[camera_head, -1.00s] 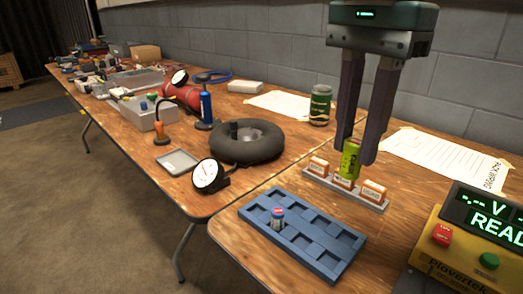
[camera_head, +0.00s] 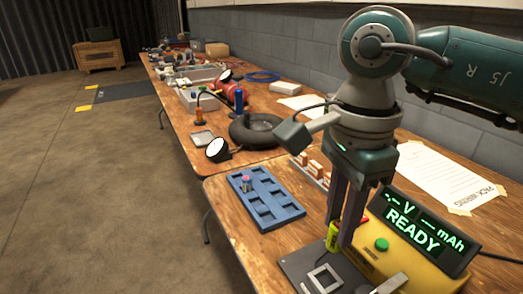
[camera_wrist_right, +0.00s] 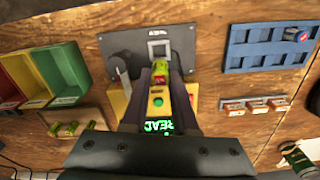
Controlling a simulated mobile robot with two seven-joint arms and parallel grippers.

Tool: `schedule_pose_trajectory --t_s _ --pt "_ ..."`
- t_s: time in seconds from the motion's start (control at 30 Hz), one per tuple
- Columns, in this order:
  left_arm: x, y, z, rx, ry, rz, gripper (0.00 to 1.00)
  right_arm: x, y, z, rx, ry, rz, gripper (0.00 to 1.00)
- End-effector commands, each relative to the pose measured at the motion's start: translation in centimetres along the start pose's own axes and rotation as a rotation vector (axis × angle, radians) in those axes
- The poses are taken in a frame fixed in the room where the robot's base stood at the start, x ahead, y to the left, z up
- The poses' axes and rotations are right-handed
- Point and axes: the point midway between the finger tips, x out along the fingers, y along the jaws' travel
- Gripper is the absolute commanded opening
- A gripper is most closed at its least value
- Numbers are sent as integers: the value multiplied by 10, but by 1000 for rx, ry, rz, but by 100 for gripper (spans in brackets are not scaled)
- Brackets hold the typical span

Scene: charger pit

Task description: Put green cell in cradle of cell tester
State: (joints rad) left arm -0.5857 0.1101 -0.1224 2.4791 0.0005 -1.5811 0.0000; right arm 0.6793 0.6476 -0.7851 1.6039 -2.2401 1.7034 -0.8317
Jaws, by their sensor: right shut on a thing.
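My right gripper (camera_head: 340,232) is shut on the green cell (camera_head: 333,237), which hangs between the fingertips and points down. The cell tester (camera_head: 410,252) has a yellow body and a lit display reading READY. Its grey plate bears a square, light-rimmed cradle (camera_head: 324,279). In the right wrist view the green cell (camera_wrist_right: 161,68) is at the fingertips (camera_wrist_right: 162,78), just below the cradle (camera_wrist_right: 159,50) in the picture. The cradle looks empty. I cannot tell how high the cell is above the plate. My left gripper is not in view.
A rack of orange-and-white blocks (camera_head: 314,172) stands behind. A dark knob (camera_wrist_right: 119,66) rises beside the cradle. Coloured bins (camera_wrist_right: 38,75) and a wooden holder with green cells (camera_wrist_right: 74,128) are to its left.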

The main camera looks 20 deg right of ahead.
Motion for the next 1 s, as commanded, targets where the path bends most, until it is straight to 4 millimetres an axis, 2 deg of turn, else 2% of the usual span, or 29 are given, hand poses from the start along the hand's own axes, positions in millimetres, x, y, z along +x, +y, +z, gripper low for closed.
schedule_pose_trajectory --t_s 0.27,0.73,1.0 --pt "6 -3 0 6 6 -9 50 14 1 0 10 2 -1 0" --pt "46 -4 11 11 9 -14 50 65 1 -1 9 3 -1 0" --pt "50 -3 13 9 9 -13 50 70 1 -1 10 3 -1 0"
